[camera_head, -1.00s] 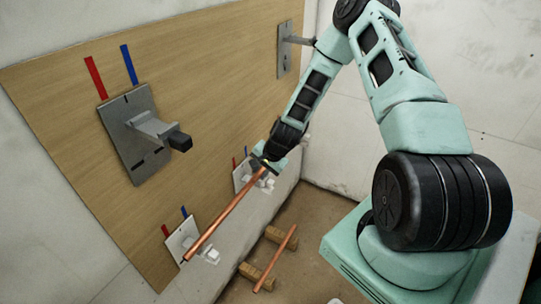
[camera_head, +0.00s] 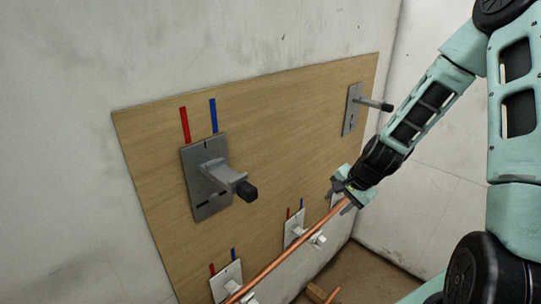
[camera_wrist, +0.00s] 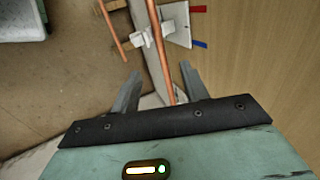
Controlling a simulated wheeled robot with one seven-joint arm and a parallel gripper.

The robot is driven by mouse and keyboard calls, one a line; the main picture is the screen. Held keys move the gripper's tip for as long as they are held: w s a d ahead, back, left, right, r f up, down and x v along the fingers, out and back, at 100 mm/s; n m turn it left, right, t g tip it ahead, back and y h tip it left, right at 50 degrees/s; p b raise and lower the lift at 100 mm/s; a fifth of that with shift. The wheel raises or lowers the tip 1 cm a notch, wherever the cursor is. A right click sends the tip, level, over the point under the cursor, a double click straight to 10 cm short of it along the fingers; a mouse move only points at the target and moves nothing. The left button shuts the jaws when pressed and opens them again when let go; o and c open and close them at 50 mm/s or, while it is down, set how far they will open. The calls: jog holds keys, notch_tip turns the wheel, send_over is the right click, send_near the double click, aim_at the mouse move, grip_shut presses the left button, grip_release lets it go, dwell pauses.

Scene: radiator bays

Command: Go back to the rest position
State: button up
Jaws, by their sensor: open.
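My gripper (camera_head: 350,190) is at the end of my arm, in front of the wooden board and close to the upper end of a long copper pipe (camera_head: 290,249). In the wrist view my gripper (camera_wrist: 159,88) has its two grey fingers spread apart. The pipe (camera_wrist: 159,50) shows between them, with clear space on both sides. The pipe slants down to the left past small white brackets (camera_head: 317,238); whether it rests on them I cannot tell. Its lower end is cut off by the head view's edge.
The wooden board (camera_head: 270,140) carries a grey plate with a jutting arm (camera_head: 205,180) and, at right, another plate with a peg (camera_head: 353,110). Red (camera_head: 185,125) and blue (camera_head: 213,115) strips mark it. A second copper pipe (camera_wrist: 112,30) lies below on wooden blocks.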

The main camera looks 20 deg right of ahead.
jog(key=s+a+r+n+g+h, duration=0.2)
jog(key=s+a+r+n, duration=0.85)
jog(key=r+n, duration=0.35)
jog(key=s+a+r+n+g+p, duration=0.1)
jog(key=s+a+r+n+p, duration=0.1)
jog(key=a, duration=0.4)
jog(key=s+a+r+n+p, duration=0.2)
jog(key=s+a+r+n, duration=0.1)
jog(key=s+a, duration=0.3)
jog(key=s+a+r+n+g+y+p, duration=0.1)
jog(key=s+a+r+n+p, duration=0.1)
jog(key=s+a, duration=0.3)
jog(key=shift+a+r+n+g+p, duration=0.3)
jog(key=shift+a+r, duration=0.5)
jog(key=shift+a, duration=0.25)
jog(key=shift+w, duration=0.1)
jog(key=shift+c, duration=0.4)
